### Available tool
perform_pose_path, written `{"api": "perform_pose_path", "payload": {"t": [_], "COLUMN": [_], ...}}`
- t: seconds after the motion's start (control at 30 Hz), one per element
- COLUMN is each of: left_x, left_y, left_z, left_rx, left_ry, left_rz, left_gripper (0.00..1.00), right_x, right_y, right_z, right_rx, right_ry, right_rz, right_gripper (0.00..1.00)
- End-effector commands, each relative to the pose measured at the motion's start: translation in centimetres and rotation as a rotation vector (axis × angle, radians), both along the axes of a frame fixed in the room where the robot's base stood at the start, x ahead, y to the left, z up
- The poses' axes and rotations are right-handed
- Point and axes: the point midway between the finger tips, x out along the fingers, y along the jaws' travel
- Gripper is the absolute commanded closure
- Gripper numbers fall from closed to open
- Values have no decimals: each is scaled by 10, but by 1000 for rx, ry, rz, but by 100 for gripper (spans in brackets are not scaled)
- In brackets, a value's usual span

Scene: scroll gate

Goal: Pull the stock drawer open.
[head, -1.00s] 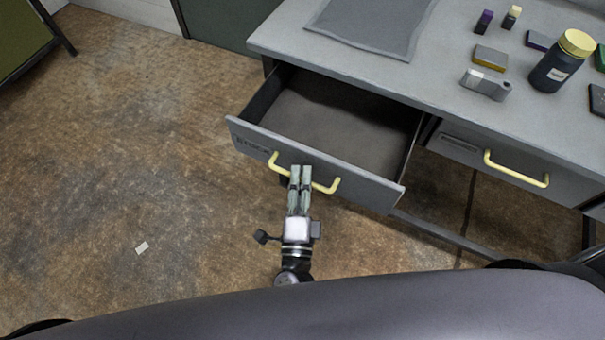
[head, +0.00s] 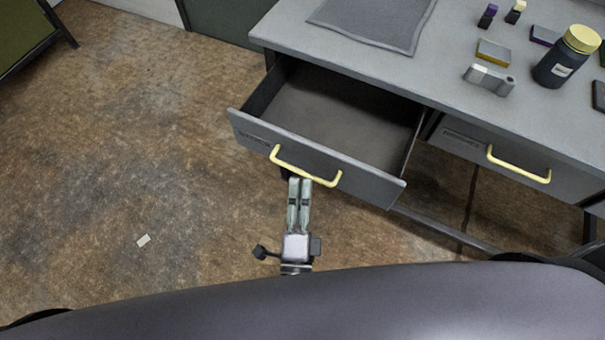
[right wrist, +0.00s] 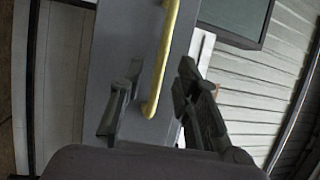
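The stock drawer (head: 345,115) is pulled well out of the desk, and its inside looks empty. Its grey front (head: 375,186) carries a yellow bar handle (head: 306,170). My left gripper is not in view.
A second drawer (head: 465,150) with a yellow handle is shut at the right. The desktop (head: 440,75) holds a grey mat (head: 370,22), a dark jar with a yellow lid (head: 567,58) and several small items. The floor (head: 130,170) at left is clear except for a small pale scrap (head: 143,240).

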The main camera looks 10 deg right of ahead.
Motion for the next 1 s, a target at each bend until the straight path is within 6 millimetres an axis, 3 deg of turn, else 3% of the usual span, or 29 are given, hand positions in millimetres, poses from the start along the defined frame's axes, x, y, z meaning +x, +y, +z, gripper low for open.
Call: {"api": "perform_pose_path", "payload": {"t": [0.23,0.83,0.93,1.0], "left_x": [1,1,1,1], "left_y": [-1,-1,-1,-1], "left_z": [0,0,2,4], "left_rx": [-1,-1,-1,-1], "left_ry": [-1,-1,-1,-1], "left_rz": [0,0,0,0], "left_gripper": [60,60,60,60], "right_x": [-26,-27,-24,-22], "right_y": [5,5,9,16], "right_z": [-5,-5,-18,-43], "right_rx": [-1,-3,-60,-166], "right_ry": [0,1,29,83], "right_rz": [1,2,40,110], "right_gripper": [70,70,70,70]}}
